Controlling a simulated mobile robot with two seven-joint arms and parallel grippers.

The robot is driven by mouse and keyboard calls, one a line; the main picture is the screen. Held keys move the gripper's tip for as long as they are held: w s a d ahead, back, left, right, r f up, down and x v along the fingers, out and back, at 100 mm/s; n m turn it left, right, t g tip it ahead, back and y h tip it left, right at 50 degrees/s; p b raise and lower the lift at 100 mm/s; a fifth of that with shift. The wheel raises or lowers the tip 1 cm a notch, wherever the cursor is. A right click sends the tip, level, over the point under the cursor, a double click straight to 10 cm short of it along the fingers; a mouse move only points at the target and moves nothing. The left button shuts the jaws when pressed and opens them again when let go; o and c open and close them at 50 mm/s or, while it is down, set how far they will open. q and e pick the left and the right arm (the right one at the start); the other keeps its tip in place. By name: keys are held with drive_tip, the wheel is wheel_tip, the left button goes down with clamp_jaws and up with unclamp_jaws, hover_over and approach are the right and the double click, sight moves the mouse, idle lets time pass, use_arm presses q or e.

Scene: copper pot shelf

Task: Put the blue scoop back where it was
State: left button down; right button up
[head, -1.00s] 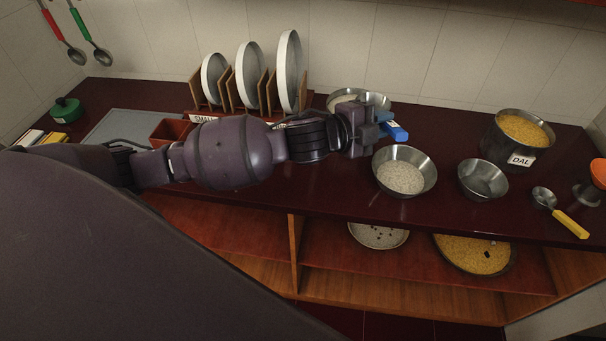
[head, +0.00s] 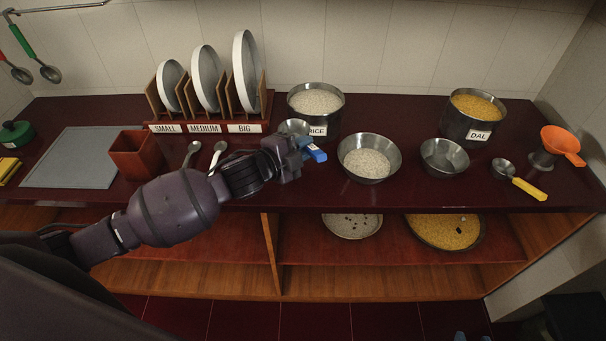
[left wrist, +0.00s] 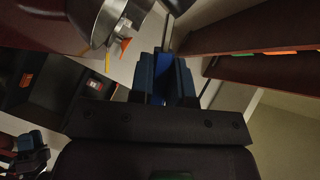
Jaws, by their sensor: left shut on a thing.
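My left gripper (head: 303,150) is shut on the blue scoop's handle (head: 317,154), above the dark red counter in front of the rice pot (head: 330,116). The blue end of the handle sticks out to the right of the fingers. A metal cup (head: 295,127), which looks like the scoop's bowl, shows just behind the gripper; the fingers hide where it joins. The blue handle (left wrist: 164,88) also shows between the fingers in the left wrist view. Small bluish tips at the bottom edge of the head view may be my right gripper (head: 463,337); its jaws are unclear.
Right of my gripper stand a rice bowl (head: 369,142), an empty bowl (head: 444,157), the dal pot (head: 472,131) and a yellow-handled scoop (head: 529,188). Two spoons (head: 217,154) lie left, before the labelled plate rack (head: 247,128). An orange funnel (head: 563,143) is far right.

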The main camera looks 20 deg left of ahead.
use_arm(q)
wheel_tip(320, 180, down, 6)
drive_tip(key=shift+r+b, duration=0.15)
drive_tip(key=shift+b, duration=0.2)
wheel_tip(320, 180, down, 3)
drive_tip(key=shift+f, duration=0.1)
drive_tip(key=shift+f+b, duration=0.25)
drive_tip(key=shift+b, duration=0.05)
drive_tip(key=c, duration=1.1)
unclamp_jaws()
drive_tip(key=shift+r, duration=0.1)
drive_tip(key=shift+s+a+r, duration=0.1)
drive_tip(key=shift+s, duration=0.05)
drive_tip(key=v, duration=1.2)
drive_tip(key=s+a+f+n+y, duration=0.2)
drive_tip(key=s+f+n, duration=0.2)
drive_tip(key=s+n, duration=0.1)
drive_tip(key=s+a+f+n+g+y, duration=0.1)
drive_tip(key=s+a+f+n+y, duration=0.1)
drive_tip(key=n, duration=0.5)
drive_tip(key=s+a+f+n+g+y, duration=0.1)
drive_tip(key=s+a+f+n+y, duration=0.1)
drive_tip(key=s+f+n+y, duration=0.2)
drive_tip(key=shift+s+f+n, duration=0.65)
drive_tip(key=shift+s, duration=0.3)
drive_tip(key=shift+s+f+n, duration=0.65)
drive_tip(key=shift+s+f, duration=0.05)
drive_tip(key=shift+s, duration=0.2)
use_arm(e)
drive_tip(key=shift+f, duration=0.6)
